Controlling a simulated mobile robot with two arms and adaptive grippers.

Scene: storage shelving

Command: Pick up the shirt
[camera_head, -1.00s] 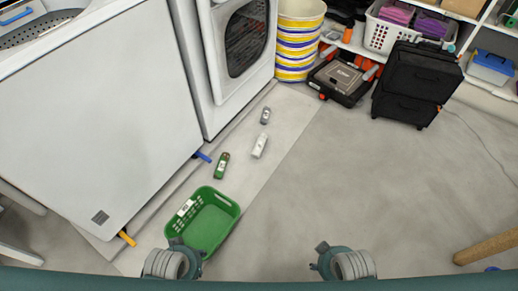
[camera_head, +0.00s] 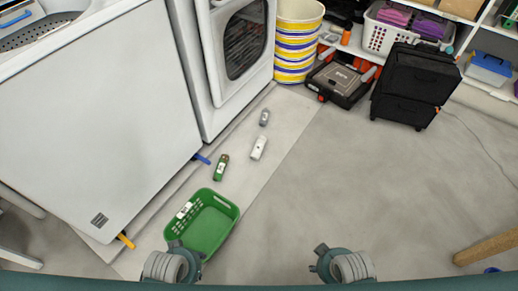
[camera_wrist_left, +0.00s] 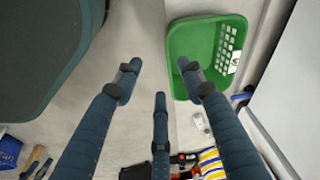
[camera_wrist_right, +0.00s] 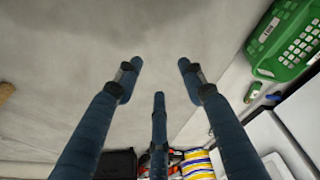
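I cannot make out a shirt for certain in any view. Folded purple cloths (camera_head: 428,25) lie in a white laundry basket (camera_head: 381,38) on the shelf at the top right of the head view; I cannot tell whether either is a shirt. My left gripper (camera_head: 172,264) is low in the head view, near a green basket (camera_head: 207,225). Its fingers are apart and empty in the left wrist view (camera_wrist_left: 158,77). My right gripper (camera_head: 343,265) is over bare floor. Its fingers are also spread and empty in the right wrist view (camera_wrist_right: 158,77). Both grippers are far from the cloths.
White appliances (camera_head: 95,110) fill the left side. Several small bottles, including a green one (camera_head: 221,168), stand or lie near the green basket. A striped bin (camera_head: 297,45), a black case (camera_head: 341,80) and black drawers (camera_head: 412,85) stand before the shelves. The central floor is clear.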

